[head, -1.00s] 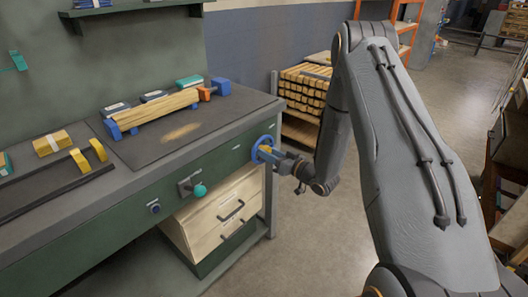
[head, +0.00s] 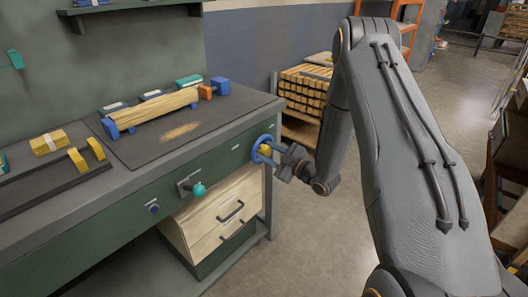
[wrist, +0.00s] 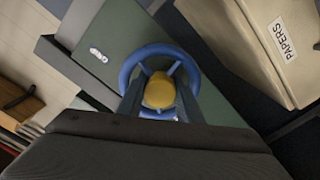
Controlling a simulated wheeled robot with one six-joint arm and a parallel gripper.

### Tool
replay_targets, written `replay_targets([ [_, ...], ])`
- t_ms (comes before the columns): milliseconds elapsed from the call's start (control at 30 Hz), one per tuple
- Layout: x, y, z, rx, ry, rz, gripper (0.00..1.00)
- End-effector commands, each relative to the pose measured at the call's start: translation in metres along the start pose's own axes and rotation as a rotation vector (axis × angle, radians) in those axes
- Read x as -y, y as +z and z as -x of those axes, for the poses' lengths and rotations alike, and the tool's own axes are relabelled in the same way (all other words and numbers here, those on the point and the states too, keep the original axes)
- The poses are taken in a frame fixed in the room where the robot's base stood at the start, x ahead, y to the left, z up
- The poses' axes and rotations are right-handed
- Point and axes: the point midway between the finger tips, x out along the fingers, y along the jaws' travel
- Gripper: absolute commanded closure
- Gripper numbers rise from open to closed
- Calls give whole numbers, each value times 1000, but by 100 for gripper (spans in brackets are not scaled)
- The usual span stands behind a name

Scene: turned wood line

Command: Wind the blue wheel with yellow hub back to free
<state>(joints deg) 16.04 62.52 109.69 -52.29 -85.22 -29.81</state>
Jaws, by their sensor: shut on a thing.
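The blue wheel (head: 257,143) with the yellow hub (head: 265,150) is mounted on the green front of the workbench, near its right end. It also shows in the wrist view, where its blue rim (wrist: 133,62) rings the yellow hub (wrist: 159,91). My gripper (head: 272,156) reaches in from the right and is shut on the wheel at the hub. In the wrist view its two fingers (wrist: 160,98) lie on either side of the hub. The fingers hide part of the lower rim.
A lever with a teal knob (head: 198,189) and a small blue knob (head: 152,206) sit on the bench front to the left. Wooden drawers (head: 222,215) stand below. A stack of timber (head: 306,90) stands behind the bench end.

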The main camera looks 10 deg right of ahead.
Motion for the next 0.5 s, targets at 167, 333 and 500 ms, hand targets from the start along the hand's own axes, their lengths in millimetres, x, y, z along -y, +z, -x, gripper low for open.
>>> replay_targets([
  [167,-2,1,0,1,2,162,90],
  [333,-2,1,0,1,2,296,90],
  [500,-2,1,0,2,2,397,90],
])
